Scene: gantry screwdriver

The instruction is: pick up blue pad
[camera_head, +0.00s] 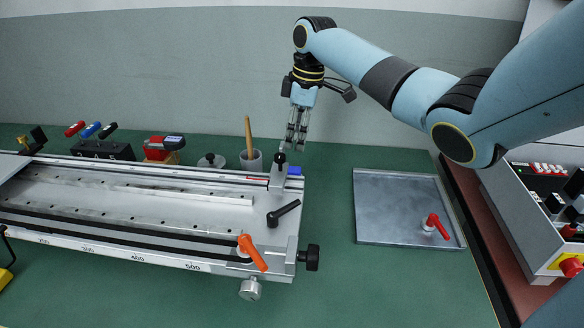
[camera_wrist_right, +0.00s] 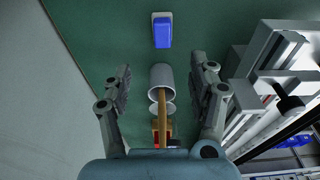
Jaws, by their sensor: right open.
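The blue pad (camera_head: 295,170) shows as a small blue patch behind the right end of the metal gantry bed, which partly hides it. In the right wrist view the blue pad (camera_wrist_right: 163,35) lies on the green bench, with a pale strip along its far end. My right gripper (camera_head: 290,146) points down above the back edge of the bed, near the pad. In the right wrist view the right gripper (camera_wrist_right: 161,68) is open and empty, and the pad sits beyond its fingertips. My left gripper is not in view.
A grey cup (camera_head: 251,160) with a wooden handle stands left of the pad. The gantry bed (camera_head: 200,215) fills the left, with a black clamp lever (camera_head: 284,213) and an orange one (camera_head: 252,252). A metal tray (camera_head: 390,205) lies right, with bare green bench between.

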